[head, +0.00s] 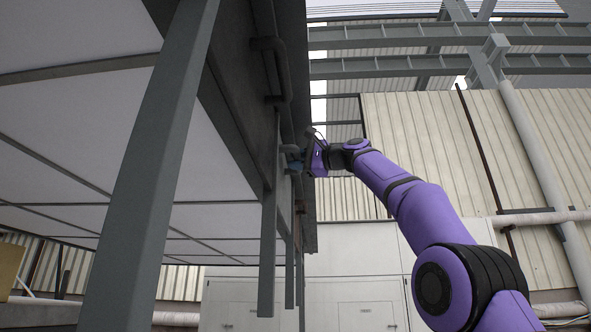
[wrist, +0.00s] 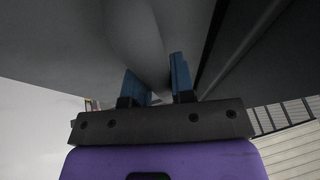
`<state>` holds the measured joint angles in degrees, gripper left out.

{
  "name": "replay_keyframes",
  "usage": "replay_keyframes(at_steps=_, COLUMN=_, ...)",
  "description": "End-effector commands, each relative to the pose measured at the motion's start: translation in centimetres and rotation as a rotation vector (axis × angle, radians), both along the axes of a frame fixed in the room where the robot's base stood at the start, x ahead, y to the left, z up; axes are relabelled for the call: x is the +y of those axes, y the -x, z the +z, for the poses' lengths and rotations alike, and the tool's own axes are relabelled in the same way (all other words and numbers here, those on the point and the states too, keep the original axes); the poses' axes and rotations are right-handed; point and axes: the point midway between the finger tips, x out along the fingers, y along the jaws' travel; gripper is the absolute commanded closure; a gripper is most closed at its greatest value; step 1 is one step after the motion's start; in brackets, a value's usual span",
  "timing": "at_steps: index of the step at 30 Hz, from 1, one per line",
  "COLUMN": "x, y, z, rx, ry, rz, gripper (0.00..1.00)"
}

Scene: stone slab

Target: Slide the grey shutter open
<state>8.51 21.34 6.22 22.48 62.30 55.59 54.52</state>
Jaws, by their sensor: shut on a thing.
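My gripper (head: 293,160) is at the end of my purple arm, up against the dark grey upright structure in the middle of the head view. In the wrist view its two blue fingers (wrist: 158,82) stand a short way apart, on either side of a rounded grey part (wrist: 140,35). This part looks like a handle or bar of the grey shutter, and the fingers are shut on it. The grey panel face (head: 248,110) rises beside the gripper in the head view. The contact is small and partly hidden, and I cannot tell how far the shutter is open.
Grey posts (head: 150,170) stand at the left and below the panel. A grey pipe (head: 272,60) runs down the panel above my gripper. White cabinets (head: 350,290) and a ribbed cream wall (head: 430,130) stand behind. Open space lies to the right around my arm.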

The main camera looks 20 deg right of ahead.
Motion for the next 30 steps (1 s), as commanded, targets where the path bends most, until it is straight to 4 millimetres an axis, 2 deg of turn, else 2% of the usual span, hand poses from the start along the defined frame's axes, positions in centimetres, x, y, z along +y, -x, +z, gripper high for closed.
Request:
replay_keyframes(at_steps=19, x=-0.06, y=0.88, z=1.05, rx=-0.008, ry=-0.006, rz=-0.002, gripper=1.00)
replay_keyframes(at_steps=20, x=-0.06, y=0.90, z=1.07, rx=-0.009, ry=-0.005, rz=-0.002, gripper=0.72)
replay_keyframes(at_steps=22, x=-0.04, y=0.91, z=1.04, rx=-0.008, ry=-0.004, rz=-0.002, gripper=0.56)
replay_keyframes(at_steps=23, x=-0.03, y=0.89, z=1.01, rx=-0.008, ry=-0.004, rz=-0.002, gripper=0.52)
replay_keyframes(at_steps=30, x=-0.04, y=0.69, z=0.79, rx=-0.003, ry=-0.001, rz=0.000, gripper=0.52)
